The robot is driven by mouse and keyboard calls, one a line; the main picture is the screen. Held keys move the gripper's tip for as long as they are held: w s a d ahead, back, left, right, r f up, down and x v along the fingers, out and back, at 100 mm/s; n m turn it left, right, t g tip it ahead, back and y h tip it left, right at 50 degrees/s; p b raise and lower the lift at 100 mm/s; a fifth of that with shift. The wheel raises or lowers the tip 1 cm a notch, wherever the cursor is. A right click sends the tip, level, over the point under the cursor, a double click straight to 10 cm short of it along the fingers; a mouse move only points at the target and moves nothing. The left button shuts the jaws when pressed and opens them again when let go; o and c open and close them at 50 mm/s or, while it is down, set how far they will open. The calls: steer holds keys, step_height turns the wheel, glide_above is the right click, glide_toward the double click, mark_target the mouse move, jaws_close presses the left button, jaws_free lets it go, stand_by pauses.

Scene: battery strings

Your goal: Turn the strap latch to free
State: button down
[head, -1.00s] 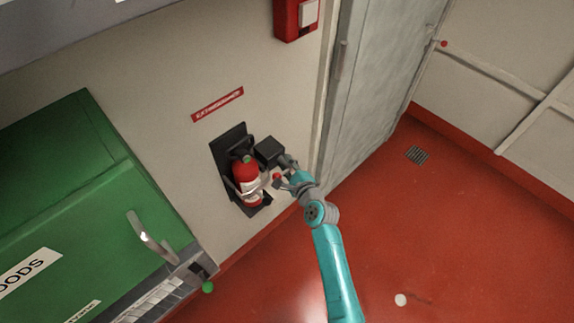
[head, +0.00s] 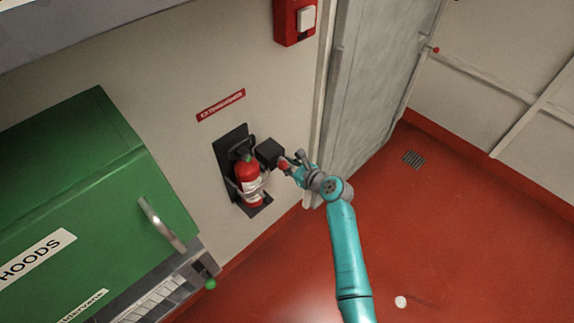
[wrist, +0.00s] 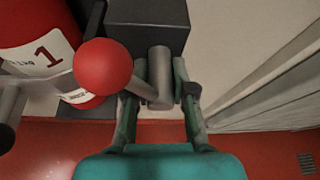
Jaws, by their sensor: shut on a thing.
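The red fire extinguisher (head: 249,181) stands in its black wall bracket (head: 228,160), with a pale strap (head: 263,186) across its front. A black box (head: 270,152) is beside it; the box is also at the top of the wrist view (wrist: 148,22). A red ball knob (head: 283,165) sits in front of the box and appears large in the wrist view (wrist: 104,66). My gripper (wrist: 162,90) is shut on a grey cylindrical latch part (wrist: 159,78) just below the box. The knob hides part of the left finger and of the latch.
A green cabinet (head: 100,180) with a metal handle (head: 161,225) stands at the left. A grey door (head: 370,80) is close to the right of the bracket.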

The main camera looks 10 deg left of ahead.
steer(key=m+g+y, duration=0.1)
steer(key=m, duration=0.2)
steer(key=shift+d+f+g, duration=0.1)
steer(key=shift+d+g, duration=0.05)
steer(key=shift+g, duration=0.25)
steer(key=shift+m+g+y, duration=0.6)
steer(key=shift+m+y, duration=0.2)
steer(key=shift+m, duration=0.4)
steer(key=c, duration=1)
jaws_free()
steer(key=shift+d, duration=0.1)
steer(key=shift+o, duration=0.2)
steer(key=v, duration=1.2)
